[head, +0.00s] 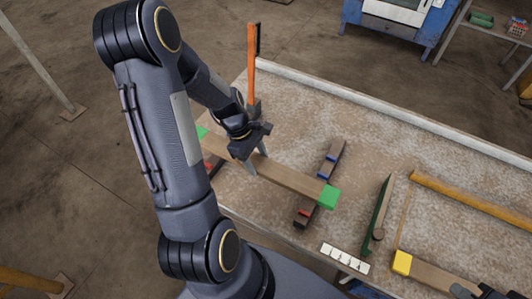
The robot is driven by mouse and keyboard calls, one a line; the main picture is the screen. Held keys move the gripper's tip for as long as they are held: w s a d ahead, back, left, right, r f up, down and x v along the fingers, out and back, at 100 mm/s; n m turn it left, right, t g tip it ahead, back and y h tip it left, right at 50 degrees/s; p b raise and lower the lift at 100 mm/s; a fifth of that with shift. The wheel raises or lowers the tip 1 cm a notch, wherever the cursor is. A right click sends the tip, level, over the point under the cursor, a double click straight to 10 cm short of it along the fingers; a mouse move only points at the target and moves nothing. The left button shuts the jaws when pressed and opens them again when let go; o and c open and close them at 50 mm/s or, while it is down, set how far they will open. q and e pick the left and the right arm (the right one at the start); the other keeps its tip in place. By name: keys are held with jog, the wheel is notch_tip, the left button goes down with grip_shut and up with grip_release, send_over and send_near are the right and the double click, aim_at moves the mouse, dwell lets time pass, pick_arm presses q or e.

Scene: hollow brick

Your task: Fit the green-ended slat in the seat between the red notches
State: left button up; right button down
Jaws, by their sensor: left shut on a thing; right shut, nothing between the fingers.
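The green-ended slat (285,178) is a long wooden strip with a green block at each end. My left gripper (253,166) is shut on its middle, from above. The slat slopes down to the right in the head view and crosses over a dark notched rail (335,150), its right green end just past it. This rail has blue marks on its far part and red marks (304,212) on its near part. A second rail (213,166) with a red mark is mostly hidden behind my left arm. Whether the slat touches the rails is unclear.
An orange-handled hammer (252,65) stands upright behind my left gripper.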

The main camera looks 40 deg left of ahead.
pick_arm(q)
notch_tip(320, 180, down, 5)
jog(key=b, duration=0.4)
jog(key=shift+f+b, duration=0.15)
jog(key=shift+b, duration=0.15)
jog(key=shift+f, duration=0.25)
jog(key=shift+f+b, duration=0.2)
jog(key=shift+b, duration=0.1)
jog(key=shift+f+b, duration=0.85)
jog(key=shift+f, duration=0.3)
dwell(0.5)
jog(key=o, duration=1.3)
jog(key=p+v, duration=0.1)
jog(key=v, duration=0.7)
jog(key=shift+f, duration=0.1)
